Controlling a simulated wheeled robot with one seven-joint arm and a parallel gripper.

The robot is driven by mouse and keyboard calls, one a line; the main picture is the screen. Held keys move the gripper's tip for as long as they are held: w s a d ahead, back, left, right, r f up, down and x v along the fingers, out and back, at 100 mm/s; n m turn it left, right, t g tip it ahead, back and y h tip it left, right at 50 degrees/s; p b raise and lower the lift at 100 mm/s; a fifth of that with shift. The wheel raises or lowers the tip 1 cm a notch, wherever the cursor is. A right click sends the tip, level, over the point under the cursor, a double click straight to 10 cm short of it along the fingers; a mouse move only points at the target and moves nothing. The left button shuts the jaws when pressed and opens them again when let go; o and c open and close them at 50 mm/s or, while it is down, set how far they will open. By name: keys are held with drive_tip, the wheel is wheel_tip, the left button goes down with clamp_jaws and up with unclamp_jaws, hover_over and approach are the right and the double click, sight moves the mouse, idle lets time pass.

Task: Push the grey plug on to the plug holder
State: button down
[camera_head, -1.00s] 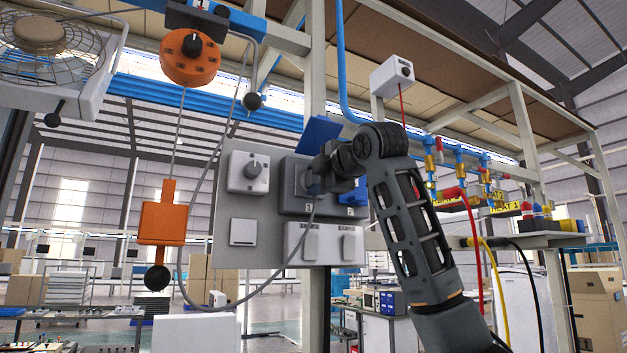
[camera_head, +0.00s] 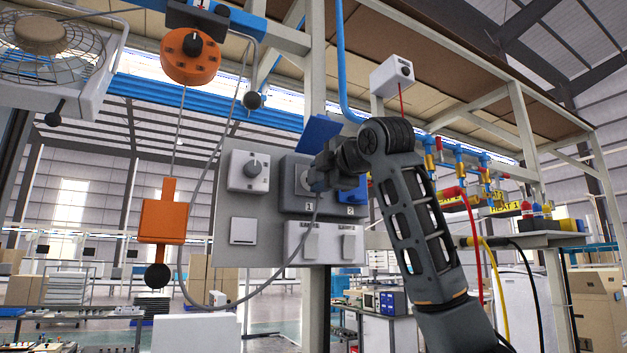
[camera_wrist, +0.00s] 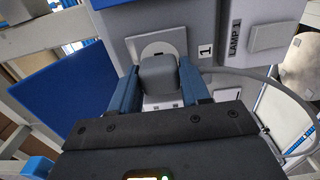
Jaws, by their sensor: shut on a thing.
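The grey plug (camera_wrist: 158,76) is between the two blue fingers of my gripper (camera_wrist: 160,88) in the wrist view. My gripper is shut on it. Behind it is the grey socket housing marked 1 (camera_wrist: 203,22), with a pale round socket face (camera_wrist: 157,48) partly hidden by the plug. In the head view my gripper (camera_head: 320,180) is just right of and in front of this housing (camera_head: 290,204). The plug appears slightly apart from the socket face, but the exact gap is unclear. A grey cable (camera_head: 313,232) hangs below my gripper. I cannot tell which part is the plug holder.
An orange pendant (camera_head: 163,221) hangs left. The cable loops left below the panel.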

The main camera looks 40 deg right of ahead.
sight(321, 175)
drive_tip(key=shift+b+v, duration=0.5)
drive_tip(key=shift+v, duration=1.8)
